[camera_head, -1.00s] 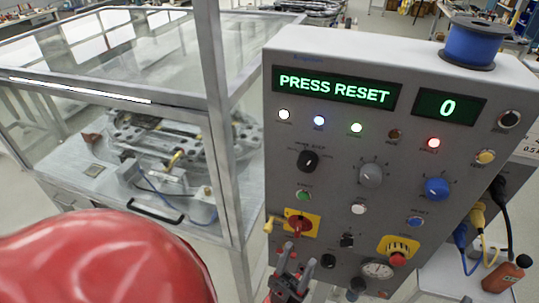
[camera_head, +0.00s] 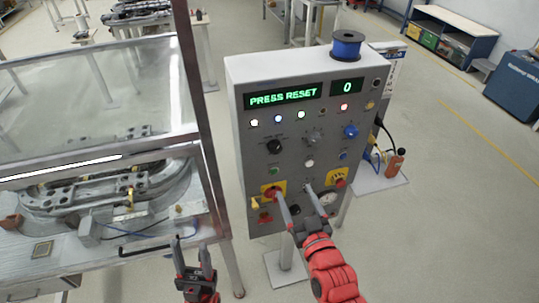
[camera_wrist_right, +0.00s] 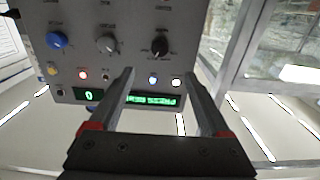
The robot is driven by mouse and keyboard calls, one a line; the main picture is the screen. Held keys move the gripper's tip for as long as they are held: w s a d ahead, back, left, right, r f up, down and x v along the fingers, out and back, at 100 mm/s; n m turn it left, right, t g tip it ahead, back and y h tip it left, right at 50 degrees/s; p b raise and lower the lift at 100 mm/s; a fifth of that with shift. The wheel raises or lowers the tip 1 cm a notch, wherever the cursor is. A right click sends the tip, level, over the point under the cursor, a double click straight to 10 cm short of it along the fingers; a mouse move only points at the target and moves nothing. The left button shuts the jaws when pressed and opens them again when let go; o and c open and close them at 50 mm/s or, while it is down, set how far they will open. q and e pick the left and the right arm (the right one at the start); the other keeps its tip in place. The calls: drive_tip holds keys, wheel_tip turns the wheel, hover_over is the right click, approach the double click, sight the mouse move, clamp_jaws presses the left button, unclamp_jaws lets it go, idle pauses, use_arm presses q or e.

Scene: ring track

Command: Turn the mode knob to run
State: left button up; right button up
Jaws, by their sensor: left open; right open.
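The grey control panel (camera_head: 240,165) has a black knob (camera_head: 275,146) at its left, a grey knob (camera_head: 313,137) in the middle and a blue knob (camera_head: 350,131) at its right. The labels are too small to read surely, so I cannot tell which is the mode knob or its setting. The black knob also shows in the right wrist view (camera_wrist_right: 160,47). My right gripper (camera_head: 291,189) is open and empty, its fingers in front of the panel's lower part, below the knobs. I cannot tell whether it touches. My left gripper (camera_head: 195,255) is open and empty, low and left of the panel.
The green display (camera_head: 283,96) reads PRESS RESET, and the counter (camera_head: 347,86) reads 0. A yellow-backed red switch (camera_head: 271,190) and red button (camera_head: 340,182) sit low. A blue spool (camera_head: 346,44) tops the panel. A glazed enclosure (camera_head: 90,105) stands left; floor is open right.

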drive_tip(key=b, duration=0.5)
approach(276, 152)
drive_tip(key=b+x, duration=0.8)
drive_tip(key=b, duration=0.2)
drive_tip(key=shift+w+r+b, duration=0.15)
drive_tip(key=shift+b, duration=0.2)
drive_tip(key=shift+w+a, duration=0.15)
drive_tip(key=shift+w, duration=0.35)
clamp_jaws()
